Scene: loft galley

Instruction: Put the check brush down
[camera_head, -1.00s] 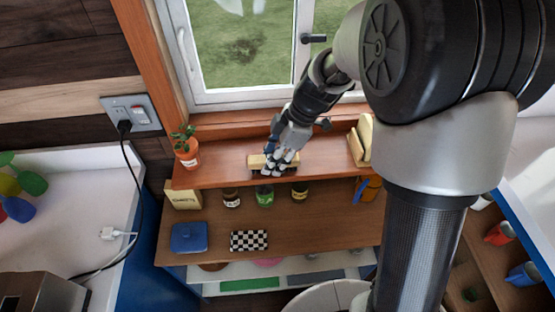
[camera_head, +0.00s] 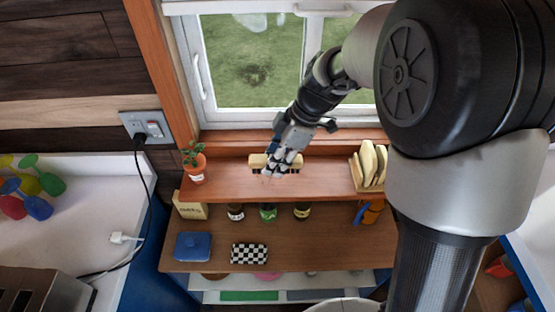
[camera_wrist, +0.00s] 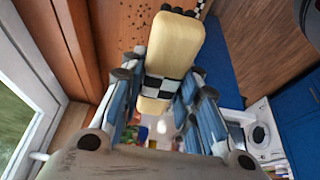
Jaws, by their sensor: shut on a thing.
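The check brush has a cream wooden body (camera_wrist: 178,45) with a black-and-white checkered band. In the wrist view it lies between the fingers of my gripper (camera_wrist: 158,92), which are shut on it. In the head view the brush (camera_head: 262,160) is at my gripper (camera_head: 280,165), over the top board (camera_head: 320,182) of the wooden shelf below the window. Its dark bristle tufts point down. I cannot tell whether they touch the board. The fingers hide part of the brush.
A potted plant (camera_head: 195,168) stands at the board's left end and a rack of cream slabs (camera_head: 368,165) at its right. Lower down are several jars, a blue box (camera_head: 193,246) and a checkered box (camera_head: 249,254). The board is clear on both sides of the brush.

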